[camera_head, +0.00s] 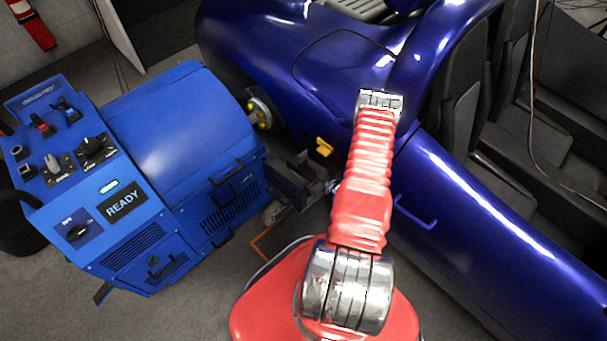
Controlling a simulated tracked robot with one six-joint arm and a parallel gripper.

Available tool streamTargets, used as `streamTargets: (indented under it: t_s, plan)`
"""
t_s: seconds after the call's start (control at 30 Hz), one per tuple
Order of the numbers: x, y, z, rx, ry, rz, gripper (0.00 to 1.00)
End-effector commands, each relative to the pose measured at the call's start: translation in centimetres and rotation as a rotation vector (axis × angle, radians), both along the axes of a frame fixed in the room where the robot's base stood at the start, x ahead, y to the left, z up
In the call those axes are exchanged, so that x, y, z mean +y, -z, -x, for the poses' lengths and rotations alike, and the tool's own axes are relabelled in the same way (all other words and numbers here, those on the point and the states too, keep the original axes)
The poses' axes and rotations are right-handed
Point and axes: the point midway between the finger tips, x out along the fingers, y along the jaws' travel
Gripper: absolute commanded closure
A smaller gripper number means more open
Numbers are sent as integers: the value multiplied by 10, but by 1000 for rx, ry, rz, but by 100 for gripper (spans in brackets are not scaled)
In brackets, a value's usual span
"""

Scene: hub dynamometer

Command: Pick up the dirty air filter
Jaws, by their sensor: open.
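I cannot make out a dirty air filter in the head view. The blue dynamometer (190,130) stands at the left, with slotted grilles and handled panels on its front. A grilled panel with a black handle (168,268) is low on its near side, and no filter shows outside it. My gripper (287,181) is the dark grey part low between the dynamometer and the car. Its jaws look open, with nothing seen between them. My red arm partly hides the wrist behind it.
A glossy blue car (470,240) fills the right side, close to my arm. Its wheel hub (260,112) faces the dynamometer. A small yellow part (323,147) is by the car's side. Orange marking (262,245) lies on the floor. Grey floor is clear at the lower left.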

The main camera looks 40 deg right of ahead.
Motion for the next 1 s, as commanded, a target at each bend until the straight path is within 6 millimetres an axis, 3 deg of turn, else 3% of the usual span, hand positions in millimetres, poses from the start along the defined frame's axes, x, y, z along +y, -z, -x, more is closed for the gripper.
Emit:
streamTargets:
  t_s: [0.07,0.77,1.0]
  plan:
    - [0,0,0,0,0,0,47]
    - [0,0,0,0,0,0,95]
    - [0,-1,0,-1,0,0,97]
